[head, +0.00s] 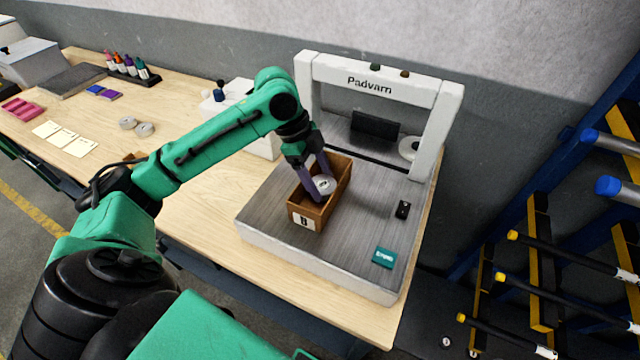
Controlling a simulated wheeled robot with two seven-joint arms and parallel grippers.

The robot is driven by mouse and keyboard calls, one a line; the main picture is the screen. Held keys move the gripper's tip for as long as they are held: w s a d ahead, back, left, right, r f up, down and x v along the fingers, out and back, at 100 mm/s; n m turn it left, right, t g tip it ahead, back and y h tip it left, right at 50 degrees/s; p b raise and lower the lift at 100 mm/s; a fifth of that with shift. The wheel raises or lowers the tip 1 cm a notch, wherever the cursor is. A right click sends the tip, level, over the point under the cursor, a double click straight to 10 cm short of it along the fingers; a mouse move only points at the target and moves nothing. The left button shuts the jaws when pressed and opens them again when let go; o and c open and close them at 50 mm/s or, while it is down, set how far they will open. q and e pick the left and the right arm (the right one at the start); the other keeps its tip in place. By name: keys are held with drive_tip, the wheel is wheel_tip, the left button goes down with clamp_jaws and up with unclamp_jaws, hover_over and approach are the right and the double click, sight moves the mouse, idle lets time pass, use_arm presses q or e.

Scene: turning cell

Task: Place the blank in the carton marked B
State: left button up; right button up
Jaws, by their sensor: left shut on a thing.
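The carton marked B (304,221) is a small brown open-topped box standing on the grey metal bed of the white Padvarn machine. Its B label faces me on the front wall. My left gripper (319,183) reaches down into the carton's opening and is shut on the blank (323,186), a small silvery round disc. The blank is within the carton's outline; whether it touches the floor of the carton cannot be told. My right gripper is not in view.
The white machine frame (376,86) arches behind the carton. A black item (403,209) and a teal box (383,258) lie on the bed at right. Two metal rings (137,127), cards (64,139) and bottles (128,66) are on the wooden table. A bar rack (560,250) stands at right.

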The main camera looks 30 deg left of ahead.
use_arm(q)
drive_tip(key=shift+s+f, duration=0.15)
drive_tip(key=shift+f, duration=1.05)
drive_tip(key=o, duration=1.5)
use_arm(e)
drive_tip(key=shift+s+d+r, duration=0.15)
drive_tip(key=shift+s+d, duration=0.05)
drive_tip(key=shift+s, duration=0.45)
use_arm(q)
drive_tip(key=b+v, duration=0.1)
drive_tip(key=v, duration=1.1)
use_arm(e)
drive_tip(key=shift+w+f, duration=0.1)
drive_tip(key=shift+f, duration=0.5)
use_arm(q)
drive_tip(key=shift+r, duration=0.1)
